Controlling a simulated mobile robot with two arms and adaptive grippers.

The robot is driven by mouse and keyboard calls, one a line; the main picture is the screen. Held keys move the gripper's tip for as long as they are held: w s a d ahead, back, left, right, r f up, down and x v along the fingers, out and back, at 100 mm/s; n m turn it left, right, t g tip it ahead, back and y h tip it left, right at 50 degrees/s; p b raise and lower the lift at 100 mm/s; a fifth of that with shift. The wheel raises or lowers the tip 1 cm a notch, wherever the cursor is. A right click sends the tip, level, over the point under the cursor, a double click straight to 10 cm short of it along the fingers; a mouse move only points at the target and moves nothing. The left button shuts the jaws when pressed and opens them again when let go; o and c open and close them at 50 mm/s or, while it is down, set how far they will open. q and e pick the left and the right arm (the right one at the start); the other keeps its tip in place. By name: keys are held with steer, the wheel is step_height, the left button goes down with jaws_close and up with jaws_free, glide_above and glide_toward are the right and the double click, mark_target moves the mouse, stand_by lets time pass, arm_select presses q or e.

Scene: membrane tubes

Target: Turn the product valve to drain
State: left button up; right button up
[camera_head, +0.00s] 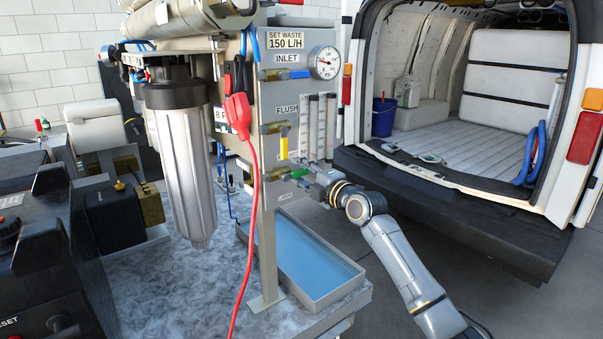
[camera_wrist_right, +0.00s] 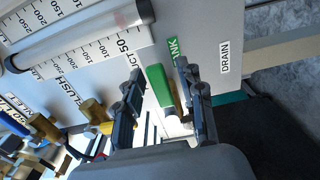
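The product valve has a green lever handle (camera_wrist_right: 159,85), seen in the right wrist view. One end of it lies near a green label ending in "NK" (camera_wrist_right: 172,49); the "DRAIN" label (camera_wrist_right: 225,56) is apart to its right. In the head view the green handle (camera_head: 299,173) is small and partly hidden at the low right of the panel. My right gripper (camera_wrist_right: 162,103) is open, with one finger on each side of the handle and a visible gap on both sides. It also shows in the head view (camera_head: 316,182). My left gripper is not in view.
The panel carries a yellow flush valve handle (camera_head: 283,148), a blue inlet valve handle (camera_head: 300,74), flow tubes (camera_head: 322,120) and a gauge (camera_head: 326,62). A red cable (camera_head: 254,190) hangs in front. A tray of blue liquid (camera_head: 345,284) sits below. An open van (camera_head: 440,190) stands behind.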

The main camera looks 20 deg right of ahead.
jaws_close()
steer(key=shift+f, duration=0.1)
steer(key=shift+a+f+m+b, duration=0.1)
steer(key=shift+f+m+b, duration=0.3)
steer(key=shift+m+b, duration=0.3)
steer(key=shift+f+m+b, duration=0.35)
steer(key=shift+m+b, duration=0.25)
steer(key=shift+m, duration=0.2)
steer(key=f+m, duration=0.1)
steer(key=m, duration=0.2)
steer(key=a+m, duration=0.1)
steer(key=m, duration=0.2)
steer(key=s+a+f+m, duration=0.1)
steer(key=m, duration=0.2)
steer(key=shift+a+f, duration=0.15)
steer(key=shift+f, duration=0.2)
steer(key=m, duration=0.2)
steer(key=a+m+p, duration=0.1)
steer(key=m, duration=0.1)
steer(key=a+m+p, duration=0.1)
steer(key=m, duration=0.1)
steer(key=shift+s+a+f, duration=0.1)
steer(key=shift+s+f, duration=0.2)
steer(key=shift+s, duration=0.05)
